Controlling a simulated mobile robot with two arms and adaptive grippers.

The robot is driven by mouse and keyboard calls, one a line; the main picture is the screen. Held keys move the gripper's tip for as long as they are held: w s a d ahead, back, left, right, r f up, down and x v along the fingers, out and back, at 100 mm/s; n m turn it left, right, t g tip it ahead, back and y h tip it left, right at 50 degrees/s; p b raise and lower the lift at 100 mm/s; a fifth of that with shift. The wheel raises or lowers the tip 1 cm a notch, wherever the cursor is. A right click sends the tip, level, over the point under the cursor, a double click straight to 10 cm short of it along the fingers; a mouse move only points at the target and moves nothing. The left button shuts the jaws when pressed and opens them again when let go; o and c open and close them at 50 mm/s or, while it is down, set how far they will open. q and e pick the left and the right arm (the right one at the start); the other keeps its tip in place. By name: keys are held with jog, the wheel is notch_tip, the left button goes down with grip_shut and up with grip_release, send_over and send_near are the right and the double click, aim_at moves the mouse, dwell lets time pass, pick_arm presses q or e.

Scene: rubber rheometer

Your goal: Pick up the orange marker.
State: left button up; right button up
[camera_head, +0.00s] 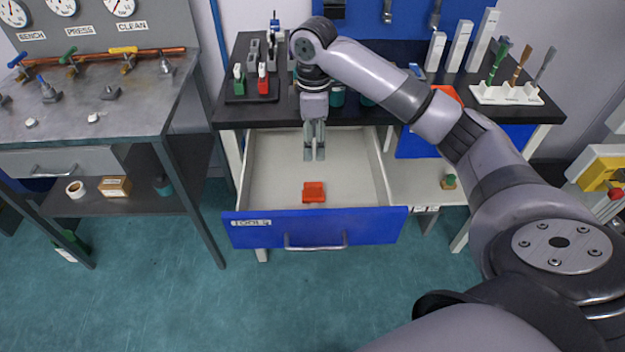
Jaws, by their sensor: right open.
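My right gripper (314,155) points down over the open drawer (265,165), its fingers parallel with a narrow gap between them and nothing seen in it. A small orange-red block-like thing (314,192) lies on the drawer floor near the drawer front, nearer to me than the fingertips and apart from them. I cannot tell whether it is the orange marker. A white holder (507,95) at the bench's right end carries upright green, orange-brown (520,66) and grey-blue slim handled things. My left gripper is not in view.
The drawer has a blue front (315,228) and is otherwise empty where visible. On the black bench (235,112) stand a dark tray (250,97) with green and red items and white blocks (460,45). My right arm covers part of the bench. A metal table (110,115) stands left.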

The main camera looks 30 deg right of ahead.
send_over(313, 184)
notch_tip(313, 184, down, 6)
jog(key=shift+d+f, duration=0.1)
jog(key=shift+f, duration=0.05)
jog(key=f, duration=0.4)
jog(key=shift+w+d+f, duration=0.15)
jog(key=shift+w+f, duration=0.1)
jog(key=shift+f, duration=0.45)
jog(key=shift+s+f, duration=0.15)
jog(key=shift+f, duration=0.25)
jog(key=f, duration=0.4)
jog(key=shift+a+f, duration=0.15)
jog(key=shift+a, duration=0.05)
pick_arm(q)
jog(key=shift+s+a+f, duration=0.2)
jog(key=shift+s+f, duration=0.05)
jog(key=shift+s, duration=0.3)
